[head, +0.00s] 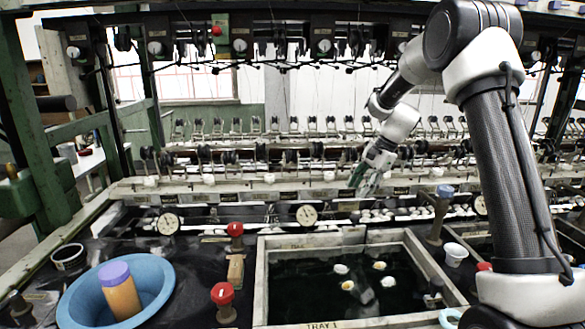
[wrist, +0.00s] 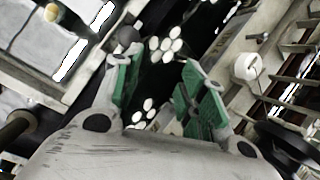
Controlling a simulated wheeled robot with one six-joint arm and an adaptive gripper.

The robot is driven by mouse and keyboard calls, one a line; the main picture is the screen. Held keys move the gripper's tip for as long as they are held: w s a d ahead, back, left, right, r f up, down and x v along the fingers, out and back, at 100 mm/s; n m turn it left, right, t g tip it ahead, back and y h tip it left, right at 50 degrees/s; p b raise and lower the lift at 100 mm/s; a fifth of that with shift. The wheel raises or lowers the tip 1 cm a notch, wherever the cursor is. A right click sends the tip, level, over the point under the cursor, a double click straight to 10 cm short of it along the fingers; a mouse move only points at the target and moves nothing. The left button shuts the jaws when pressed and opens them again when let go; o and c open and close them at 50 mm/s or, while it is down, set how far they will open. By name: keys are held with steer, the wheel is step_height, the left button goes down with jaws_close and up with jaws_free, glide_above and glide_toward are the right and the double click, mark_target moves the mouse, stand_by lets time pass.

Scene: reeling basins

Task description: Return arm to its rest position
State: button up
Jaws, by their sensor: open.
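My arm rises from the right side of the head view, bends at the top and reaches forward over the machine. My gripper (head: 368,176) hangs in the air above the reeling bench, behind the basin. In the wrist view my gripper (wrist: 158,88) shows two fingers with green pads, spread apart with nothing between them. White cocoons (wrist: 165,48) lie in dark water beyond the fingers, apart from them.
A framed basin (head: 262,285) marked TRAY 1 holds several cocoons in dark water. A blue bowl (head: 75,305) with an orange, purple-capped container (head: 120,292) stands at left. Red-knobbed valves (head: 222,293) stand between them. The reeling machine (head: 300,185) spans the back.

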steer(key=s+d+f+n+g+h, duration=0.1)
steer(key=s+d+f+n, duration=0.15)
steer(key=s, duration=0.35)
steer(key=s+d+r+n+t+h, duration=0.1)
steer(key=s+r, duration=0.4)
steer(key=s, duration=0.6)
steer(key=s+d+r+n+t+h, duration=0.1)
steer(key=s+r+n, duration=0.4)
steer(key=s, duration=0.6)
steer(key=s+d+r+n+t+h, duration=0.1)
steer(key=s+d+r+n+t, duration=0.1)
steer(key=s, duration=0.9)
steer(key=shift+d+r+n+h, duration=0.4)
steer(key=shift+d+r+n, duration=0.65)
steer(key=shift+r, duration=0.65)
steer(key=shift+a, duration=0.15)
